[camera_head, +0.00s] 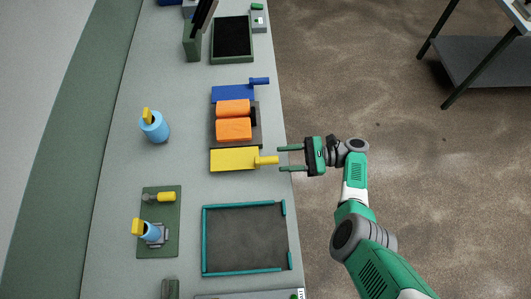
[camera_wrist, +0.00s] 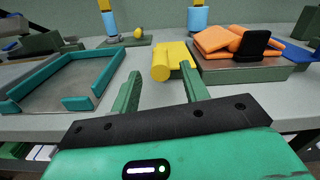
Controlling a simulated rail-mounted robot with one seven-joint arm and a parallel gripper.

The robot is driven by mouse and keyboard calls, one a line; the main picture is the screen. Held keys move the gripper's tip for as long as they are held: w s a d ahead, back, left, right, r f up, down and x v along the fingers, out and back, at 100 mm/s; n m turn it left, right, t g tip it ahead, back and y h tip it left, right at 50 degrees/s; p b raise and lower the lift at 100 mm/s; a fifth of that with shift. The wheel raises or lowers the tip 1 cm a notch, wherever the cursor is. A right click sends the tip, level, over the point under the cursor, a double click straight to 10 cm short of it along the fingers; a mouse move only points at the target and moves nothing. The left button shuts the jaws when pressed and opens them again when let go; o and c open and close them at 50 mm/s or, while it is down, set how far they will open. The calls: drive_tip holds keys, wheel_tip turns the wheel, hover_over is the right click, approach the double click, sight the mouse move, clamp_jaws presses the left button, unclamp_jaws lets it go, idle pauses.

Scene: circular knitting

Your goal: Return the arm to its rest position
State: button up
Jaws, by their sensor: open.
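My arm is green and white and reaches up from the lower right of the head view. My gripper (camera_head: 291,159) is open and empty at the bench's right edge, its two green fingers pointing left. A yellow block with a round handle (camera_head: 234,159) lies just left of the fingertips, apart from them. In the wrist view my gripper (camera_wrist: 160,92) shows its fingers spread, with the yellow block (camera_wrist: 176,58) beyond them. Nothing is held between the fingers.
The grey bench (camera_head: 180,100) carries orange folded pieces (camera_head: 233,129), a blue block (camera_head: 232,93), a teal-edged tray (camera_head: 204,242), a blue cylinder (camera_head: 155,131) and a green board (camera_head: 174,194). Open floor (camera_head: 400,140) lies right of the bench. A dark-legged table (camera_head: 482,65) stands at upper right.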

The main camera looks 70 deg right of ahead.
drive_tip(key=shift+s+d, duration=0.15)
drive_tip(key=shift+s, duration=0.1)
idle(0.5)
